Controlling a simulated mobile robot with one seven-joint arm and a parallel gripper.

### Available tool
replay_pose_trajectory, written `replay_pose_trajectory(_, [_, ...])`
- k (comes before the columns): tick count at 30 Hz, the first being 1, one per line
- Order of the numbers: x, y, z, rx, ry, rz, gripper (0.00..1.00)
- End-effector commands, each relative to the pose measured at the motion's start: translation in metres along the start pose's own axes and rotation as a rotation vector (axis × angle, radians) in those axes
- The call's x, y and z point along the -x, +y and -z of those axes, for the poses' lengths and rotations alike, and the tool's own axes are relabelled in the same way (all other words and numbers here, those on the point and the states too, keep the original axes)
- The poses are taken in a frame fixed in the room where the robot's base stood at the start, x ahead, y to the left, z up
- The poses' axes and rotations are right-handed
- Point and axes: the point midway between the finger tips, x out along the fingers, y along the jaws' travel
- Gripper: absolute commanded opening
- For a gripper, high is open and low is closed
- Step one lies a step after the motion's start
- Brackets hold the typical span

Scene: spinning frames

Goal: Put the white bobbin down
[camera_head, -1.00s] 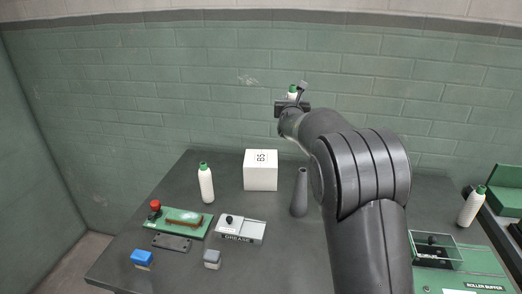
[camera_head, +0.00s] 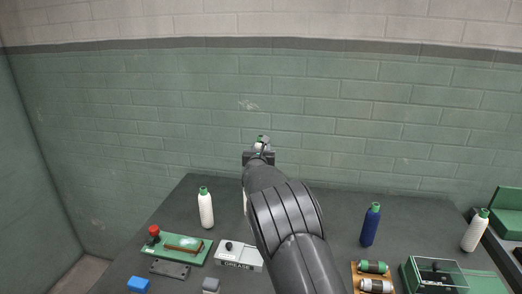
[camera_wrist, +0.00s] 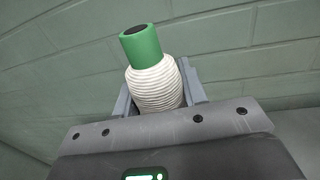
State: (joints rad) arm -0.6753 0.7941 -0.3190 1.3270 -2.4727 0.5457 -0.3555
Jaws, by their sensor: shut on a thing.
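My gripper (camera_head: 259,157) is raised at the far end of my arm, in front of the green brick wall. In the wrist view it is shut on a white bobbin (camera_wrist: 156,88) with ribbed white winding and a green top (camera_wrist: 141,46). The bobbin tilts a little in that picture, its green end pointing away from the jaws. In the head view only a small green and white bit of it shows above the gripper. Its lower end is hidden by the gripper body.
Another white bobbin (camera_head: 205,208) stands on the dark table (camera_head: 150,245), left of my arm. A blue bobbin (camera_head: 370,225) and a wooden tray (camera_head: 356,270) with two lying bobbins are right. A white bobbin (camera_head: 475,232) stands far right. A grease box (camera_head: 238,256) and green fixture (camera_head: 180,247) are left.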

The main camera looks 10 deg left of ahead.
Motion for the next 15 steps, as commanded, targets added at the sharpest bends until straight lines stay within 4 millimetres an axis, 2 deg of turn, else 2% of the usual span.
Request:
replay_pose_trajectory(11, [0.0,-0.0002,0.0043,-0.001,-0.001,0.0,0.14])
replay_pose_trajectory(12, [0.0001,-0.0001,0.0042,-0.001,-0.001,-0.001,0.41])
replay_pose_trajectory(15, [0.0001,-0.0001,0.004,-0.001,-0.001,-0.001,0.49])
